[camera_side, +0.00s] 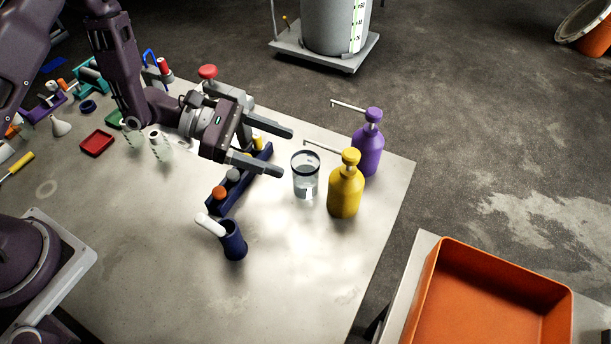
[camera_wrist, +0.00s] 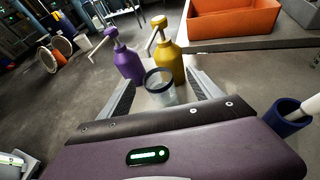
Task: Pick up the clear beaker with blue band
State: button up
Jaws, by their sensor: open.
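The clear beaker (camera_side: 305,180) stands upright on the grey table, with a dark blue band around its rim. My gripper (camera_side: 288,153) is open and empty, just left of the beaker in the side view, its two fingers pointing toward it. In the wrist view the beaker (camera_wrist: 160,88) shows beyond the gripper body, between the two fingers (camera_wrist: 163,92). In the side view the fingertips do not appear to touch it. The beaker's lower part is partly hidden in the wrist view.
A yellow pump bottle (camera_side: 345,192) stands close right of the beaker, and a purple one (camera_side: 368,150) behind. A dark blue rack (camera_side: 250,170) lies under the gripper. A blue cup (camera_side: 233,243) with a white stick stands in front. An orange tray (camera_side: 435,285) is at lower right.

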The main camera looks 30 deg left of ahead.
aim_at(306, 160)
jog(key=shift+n+t+y, duration=0.3)
jog(key=shift+n, duration=0.4)
jog(key=w+d+f, duration=0.2)
jog(key=d+f, duration=0.1)
jog(key=w+d+f, duration=0.1)
jog(key=d+f, duration=0.1)
jog(key=shift+d, duration=0.15)
jog(key=c, duration=1.6)
jog(key=shift+r, duration=0.2)
jog(key=shift+r, duration=0.5)
jog(key=s+a, duration=0.3)
jog(key=a, duration=0.5)
notch_tip(306, 160, up, 14)
jog(key=shift+d+f, duration=0.15)
jog(key=shift+d, duration=0.15)
jog(key=shift+s, duration=0.1)
